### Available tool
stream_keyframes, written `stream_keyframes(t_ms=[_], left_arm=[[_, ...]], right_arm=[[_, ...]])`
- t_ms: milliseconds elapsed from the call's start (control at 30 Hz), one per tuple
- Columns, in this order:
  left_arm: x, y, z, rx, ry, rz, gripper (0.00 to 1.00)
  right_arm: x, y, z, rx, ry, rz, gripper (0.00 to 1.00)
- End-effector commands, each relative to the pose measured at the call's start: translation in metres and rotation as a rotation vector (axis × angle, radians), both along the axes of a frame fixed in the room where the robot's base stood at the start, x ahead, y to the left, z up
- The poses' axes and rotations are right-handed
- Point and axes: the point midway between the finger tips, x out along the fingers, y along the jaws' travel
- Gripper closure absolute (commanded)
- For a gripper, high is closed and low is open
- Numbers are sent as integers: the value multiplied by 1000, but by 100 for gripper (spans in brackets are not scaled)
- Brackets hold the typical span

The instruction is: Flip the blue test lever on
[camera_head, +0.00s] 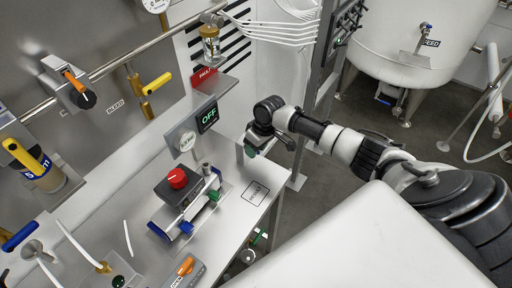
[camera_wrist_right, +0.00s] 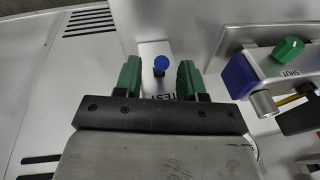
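The blue test lever (camera_wrist_right: 160,65) shows in the right wrist view as a small round blue tip on a pale plate, with a "TEST" label partly hidden by my gripper. My right gripper (camera_wrist_right: 159,76) is open, one green finger on each side of the blue tip, with visible gaps to both. I cannot tell how far the fingertips are above it. In the head view my right gripper (camera_head: 251,148) points down at the bench's far right end and hides the lever. My left gripper is not in view.
A display (camera_head: 207,117) reading "OFF" stands left of my right gripper. A red knob (camera_head: 177,178) on a dark box sits nearer on the bench. A green knob (camera_wrist_right: 288,50) and a blue handle (camera_wrist_right: 238,77) lie right of the gripper. A white tank (camera_head: 415,40) stands behind.

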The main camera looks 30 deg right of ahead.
Motion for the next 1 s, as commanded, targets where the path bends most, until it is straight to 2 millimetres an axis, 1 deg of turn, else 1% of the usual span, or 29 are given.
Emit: stream_keyframes(t_ms=[167, 267, 367, 700, 833, 1000], left_arm=[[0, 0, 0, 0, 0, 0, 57], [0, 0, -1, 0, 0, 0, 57], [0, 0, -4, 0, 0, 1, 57], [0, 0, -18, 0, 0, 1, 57], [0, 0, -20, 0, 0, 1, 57], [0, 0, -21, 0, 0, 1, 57]], right_arm=[[0, 0, 0, 0, 0, 0, 60], [0, -1, 4, 0, -1, 1, 60], [-2, -4, 16, 0, -2, 1, 60], [-9, -18, 81, -2, -3, 1, 60], [-11, -21, 96, -1, -1, 1, 60], [-12, -23, 105, 0, 0, 0, 60]])
